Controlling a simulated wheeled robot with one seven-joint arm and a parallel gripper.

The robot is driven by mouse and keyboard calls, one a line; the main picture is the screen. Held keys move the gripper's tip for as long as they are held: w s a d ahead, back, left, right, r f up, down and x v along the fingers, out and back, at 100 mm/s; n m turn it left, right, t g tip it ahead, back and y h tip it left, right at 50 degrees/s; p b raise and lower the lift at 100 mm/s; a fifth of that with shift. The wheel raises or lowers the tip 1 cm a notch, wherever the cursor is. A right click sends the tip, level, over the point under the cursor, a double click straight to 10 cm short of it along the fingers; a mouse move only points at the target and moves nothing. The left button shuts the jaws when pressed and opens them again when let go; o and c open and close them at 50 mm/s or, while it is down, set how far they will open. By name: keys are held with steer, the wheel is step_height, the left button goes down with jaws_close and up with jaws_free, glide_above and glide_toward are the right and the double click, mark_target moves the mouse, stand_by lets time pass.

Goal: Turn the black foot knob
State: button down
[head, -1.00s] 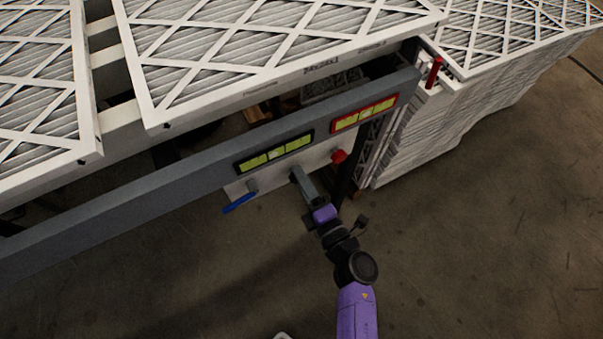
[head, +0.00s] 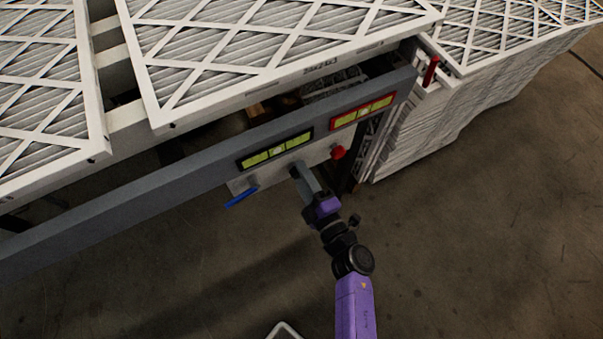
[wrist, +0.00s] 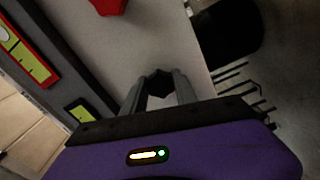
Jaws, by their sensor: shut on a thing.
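The black foot knob (wrist: 159,83) is in the wrist view, dark and faceted, between the tips of my gripper (wrist: 160,92). The two grey fingers are shut on it from both sides. In the head view my gripper (head: 297,171) reaches up to the pale panel below the grey beam, and it hides the knob there. A red knob (head: 338,152) is on the same panel just right of my gripper; it also shows at the top of the wrist view (wrist: 108,5). A blue lever (head: 241,197) hangs to the left.
A grey beam (head: 120,182) runs above the panel and carries a black-framed level (head: 275,151) and a red-framed level (head: 361,111). Large white filters (head: 270,45) lie on top. A stack of filters (head: 440,125) stands right. The floor in front is clear.

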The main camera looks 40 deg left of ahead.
steer(key=c, duration=1)
jaws_free()
steer(key=shift+o, duration=0.2)
steer(key=p+v, duration=0.1)
steer(key=v, duration=0.7)
